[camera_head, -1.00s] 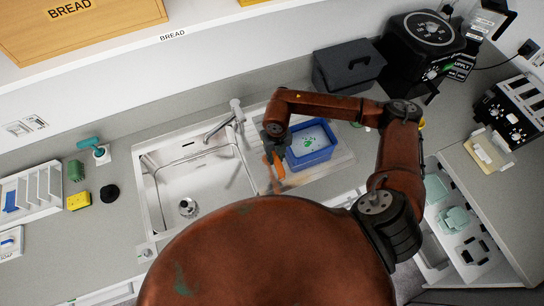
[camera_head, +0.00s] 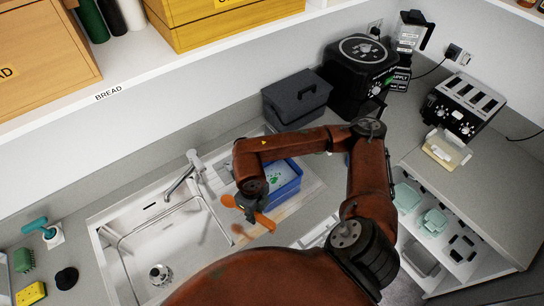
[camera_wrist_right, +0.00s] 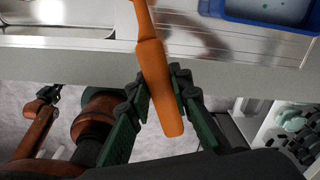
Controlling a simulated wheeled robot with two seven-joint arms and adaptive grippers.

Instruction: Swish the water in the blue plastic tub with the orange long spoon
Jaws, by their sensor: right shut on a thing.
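The blue plastic tub (camera_head: 287,188) sits on the counter to the right of the sink, with pale water and green specks inside. My arm hides its left part. Its corner shows at the top right of the right wrist view (camera_wrist_right: 240,17). My right gripper (camera_head: 252,207) is shut on the orange long spoon (camera_head: 264,221), just left of the tub and apart from it. In the right wrist view the spoon (camera_wrist_right: 157,75) stands out between the dark green fingers (camera_wrist_right: 153,88). The spoon is outside the tub.
The steel sink (camera_head: 190,235) and its faucet (camera_head: 186,178) are to the left of the gripper. A dark grey box (camera_head: 297,98) stands behind the tub. A black appliance (camera_head: 358,75) and a toaster (camera_head: 465,108) are at the back right.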

